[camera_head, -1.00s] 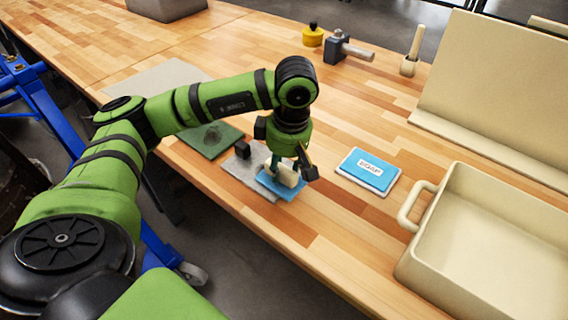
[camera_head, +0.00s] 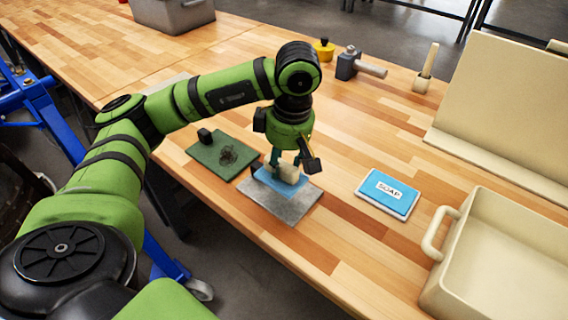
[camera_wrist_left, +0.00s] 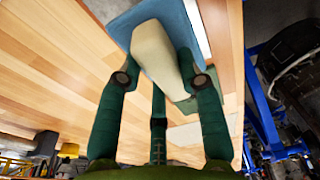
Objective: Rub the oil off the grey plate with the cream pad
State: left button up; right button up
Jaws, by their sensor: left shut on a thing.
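The grey plate (camera_head: 287,209) lies flat on the wooden bench near its front edge. The cream pad (camera_head: 288,173) is a cream block on a flat blue base (camera_head: 268,181). The blue base overlaps the back part of the plate; whether they touch I cannot tell. My left gripper (camera_head: 288,160) points down, shut on the cream block, which shows between its fingers in the left wrist view (camera_wrist_left: 158,55). No clear oil patch shows on the plate's bare part; the part under the pad is hidden. My right gripper is not in view.
A green plate (camera_head: 207,157) with a dark smudge lies behind left. A blue-and-white SOAP block (camera_head: 388,193) lies to the right. A cream tray (camera_head: 459,260) stands at the front right. Bench between soap and grey plate is clear.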

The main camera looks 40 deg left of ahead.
pick_arm(q)
jog(key=shift+a+r+p, duration=0.15)
jog(key=shift+r+p, duration=0.25)
jog(key=shift+r, duration=1.05)
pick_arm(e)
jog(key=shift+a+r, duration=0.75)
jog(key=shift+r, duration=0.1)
pick_arm(q)
jog(key=shift+f, duration=0.1)
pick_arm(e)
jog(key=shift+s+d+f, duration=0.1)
